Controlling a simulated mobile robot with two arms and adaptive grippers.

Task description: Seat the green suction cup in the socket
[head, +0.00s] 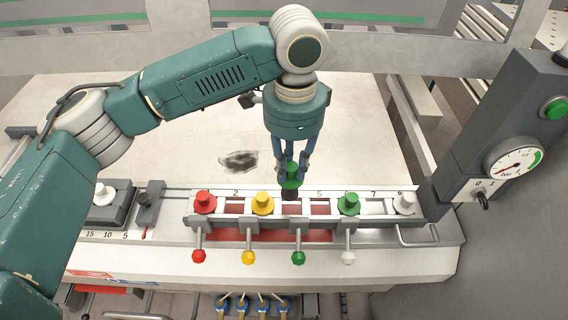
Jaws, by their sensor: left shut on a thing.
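My left gripper (291,172) points down over the numbered rail (376,212) and is shut on a green suction cup (291,180). The cup is upright, with a dark lower part that overlaps the back edge of the rail in the picture. I cannot tell whether it touches the rail. Dark red recessed places show on the rail below and beside it; which one is the socket is not clear. Another green cup (348,204) stands on the rail to the right. My right gripper is not in view.
A red cup (205,203), a yellow cup (262,204) and a white cup (404,204) stand on the rail. Several colour-knobbed levers, including a green one (298,257), stick out in front. A grey post with a gauge (515,160) stands right. The pale sheet behind is mostly clear.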

